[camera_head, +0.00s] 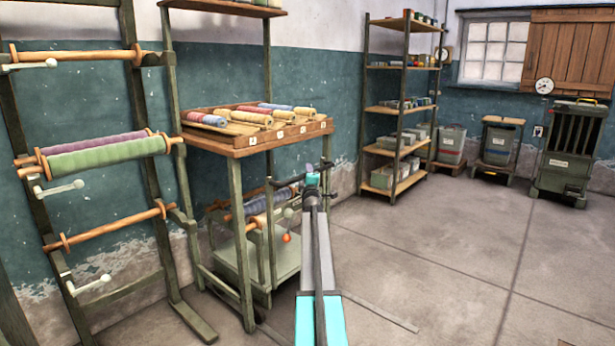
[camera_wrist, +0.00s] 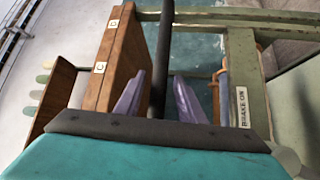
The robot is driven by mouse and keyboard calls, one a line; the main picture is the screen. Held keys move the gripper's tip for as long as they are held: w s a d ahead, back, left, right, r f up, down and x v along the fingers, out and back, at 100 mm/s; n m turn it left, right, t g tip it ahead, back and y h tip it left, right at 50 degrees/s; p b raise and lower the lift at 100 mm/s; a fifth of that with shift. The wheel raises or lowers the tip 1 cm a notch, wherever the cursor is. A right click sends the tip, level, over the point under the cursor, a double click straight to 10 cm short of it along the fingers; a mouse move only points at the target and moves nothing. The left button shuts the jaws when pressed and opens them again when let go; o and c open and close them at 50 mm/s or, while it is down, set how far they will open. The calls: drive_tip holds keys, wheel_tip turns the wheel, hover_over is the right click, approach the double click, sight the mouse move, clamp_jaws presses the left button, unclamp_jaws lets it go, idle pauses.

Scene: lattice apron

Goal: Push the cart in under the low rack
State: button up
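The low rack is a green frame with a wooden top (camera_head: 240,143) holding rolls of cloth. The green cart (camera_head: 285,262) stands partly beneath it, its near end sticking out to the right, with rolls on it. A dark handle bar (camera_head: 284,183) tops the cart's near end. My gripper (camera_head: 312,178) is at this bar. In the wrist view its two purple fingers (camera_wrist: 160,95) are apart, one on each side of the dark bar (camera_wrist: 162,45), with gaps showing. A green post there has a label (camera_wrist: 242,107) reading "BRAKE ON".
A tall roll stand (camera_head: 150,240) leans at the left, close to the low rack. A shelf unit (camera_head: 397,110) with bins stands at the back. A green heater-like cabinet (camera_head: 570,160) is at the right. The floor (camera_head: 440,250) to the right is clear.

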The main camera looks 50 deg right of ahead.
drive_tip(key=shift+s, duration=0.15)
drive_tip(key=p+v, duration=0.1)
drive_tip(key=v, duration=1.2)
drive_tip(key=shift+a+p, duration=0.4)
idle(0.6)
